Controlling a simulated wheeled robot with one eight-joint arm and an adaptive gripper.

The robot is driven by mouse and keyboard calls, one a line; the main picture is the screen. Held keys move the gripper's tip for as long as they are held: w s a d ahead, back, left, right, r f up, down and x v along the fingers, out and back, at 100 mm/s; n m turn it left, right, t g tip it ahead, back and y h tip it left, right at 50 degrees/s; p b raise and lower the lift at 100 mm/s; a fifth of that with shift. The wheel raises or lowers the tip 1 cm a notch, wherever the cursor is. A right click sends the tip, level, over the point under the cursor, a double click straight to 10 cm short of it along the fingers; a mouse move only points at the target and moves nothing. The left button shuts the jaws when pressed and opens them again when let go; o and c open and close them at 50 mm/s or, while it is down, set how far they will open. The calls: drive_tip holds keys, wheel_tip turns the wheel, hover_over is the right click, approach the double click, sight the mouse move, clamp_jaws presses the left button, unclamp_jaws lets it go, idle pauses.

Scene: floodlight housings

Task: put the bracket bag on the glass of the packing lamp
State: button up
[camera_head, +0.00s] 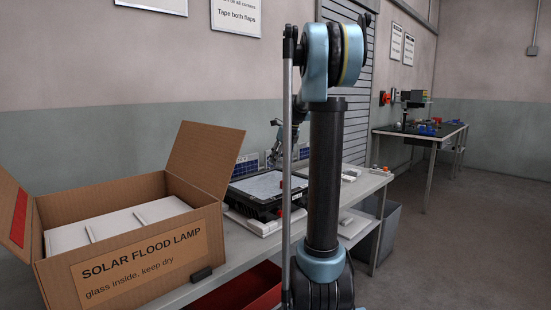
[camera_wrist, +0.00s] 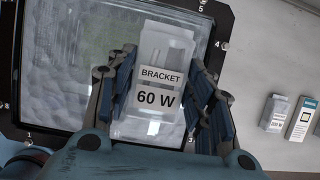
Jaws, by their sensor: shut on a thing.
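The bracket bag (camera_wrist: 156,120) is a clear bag with a white label reading "BRACKET 60 W". My gripper (camera_wrist: 165,80) is shut on it, with a blue finger on each side in the wrist view. Behind the bag lies the packing lamp (camera_wrist: 222,38), a dark frame around pale, reflective glass (camera_wrist: 60,75). The bag overlaps the right part of the glass in this view; I cannot tell whether it touches. In the head view the lamp (camera_head: 244,204) lies face up on the bench, and my arm hides part of it and the bag.
A cardboard box (camera_head: 145,268) marked "SOLAR FLOOD LAMP" stands open on the left of the bench (camera_head: 232,271). Small packets (camera_wrist: 275,113) and (camera_wrist: 302,120) lie right of the lamp. A red bin (camera_head: 240,290) is below, a grey bin (camera_head: 385,228) beside. A dark-topped table (camera_head: 425,135) stands farther back.

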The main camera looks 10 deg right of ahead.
sight(279, 179)
drive_tip(key=shift+w+a+f, duration=0.1)
drive_tip(key=shift+w+f, duration=0.1)
drive_tip(key=shift+a+f, duration=0.1)
drive_tip(key=shift+f, duration=2.75)
drive_tip(key=o, duration=1.2)
drive_tip(key=shift+s, duration=0.1)
drive_tip(key=v, duration=1.1)
drive_tip(key=shift+r, duration=0.4)
